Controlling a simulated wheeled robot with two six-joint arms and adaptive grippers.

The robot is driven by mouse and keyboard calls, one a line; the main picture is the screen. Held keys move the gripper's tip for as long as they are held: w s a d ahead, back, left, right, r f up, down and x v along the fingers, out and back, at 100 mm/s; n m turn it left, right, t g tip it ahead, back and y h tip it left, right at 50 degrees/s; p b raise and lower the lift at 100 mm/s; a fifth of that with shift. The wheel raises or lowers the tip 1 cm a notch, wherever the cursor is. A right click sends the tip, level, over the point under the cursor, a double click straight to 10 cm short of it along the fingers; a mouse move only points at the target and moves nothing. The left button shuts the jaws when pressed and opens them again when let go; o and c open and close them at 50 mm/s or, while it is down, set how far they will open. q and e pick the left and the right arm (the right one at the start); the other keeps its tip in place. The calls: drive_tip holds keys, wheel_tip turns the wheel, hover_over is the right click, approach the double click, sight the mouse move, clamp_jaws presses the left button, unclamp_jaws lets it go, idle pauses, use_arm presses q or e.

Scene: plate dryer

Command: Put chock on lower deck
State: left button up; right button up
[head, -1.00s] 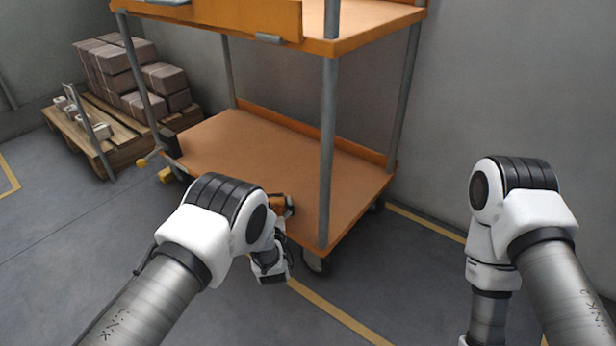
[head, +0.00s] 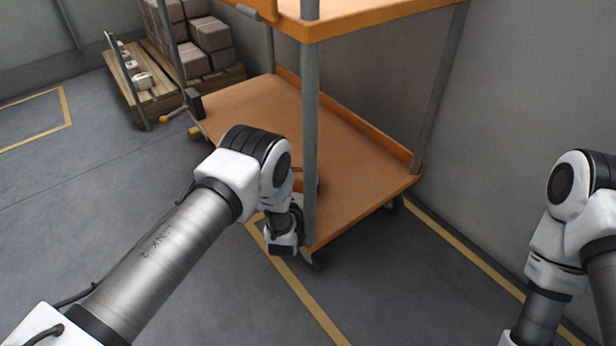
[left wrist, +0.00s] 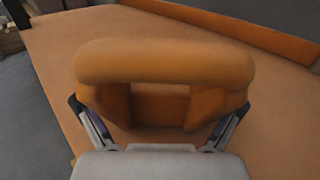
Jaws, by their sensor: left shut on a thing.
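The orange chock (left wrist: 165,62), with a thick rounded bar and a square opening, is held between the fingers of my left gripper (left wrist: 160,110). The gripper is shut on it, one finger at each side. In the head view my left wrist and a cart post hide most of the chock. The orange-brown lower deck (head: 250,105) of the cart lies beneath the chock and fills much of the left wrist view (left wrist: 60,50). I cannot tell whether the chock touches the deck. My right gripper is out of frame below my right arm.
A grey post (head: 310,130) stands at the cart's near corner, close beside my left wrist. The upper deck (head: 370,22) overhangs the lower one. A raised orange lip (head: 350,120) runs along the lower deck's back. A pallet with boxes (head: 205,45) stands behind, at left.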

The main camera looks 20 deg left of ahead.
use_arm(q)
drive_tip(key=shift+s+a+r, duration=0.1)
drive_tip(key=shift+a+r, duration=0.05)
drive_tip(key=shift+r, duration=0.05)
drive_tip(key=shift+f, duration=0.2)
drive_tip(key=o, duration=1.2)
drive_tip(key=shift+r, duration=0.15)
drive_tip(key=s+p, duration=0.1)
drive_tip(key=s, duration=0.1)
drive_tip(key=s+p, duration=0.2)
drive_tip(key=s+d+p, duration=0.1)
drive_tip(key=s, duration=0.2)
drive_tip(key=shift+r, duration=0.15)
drive_tip(key=shift+s, duration=0.2)
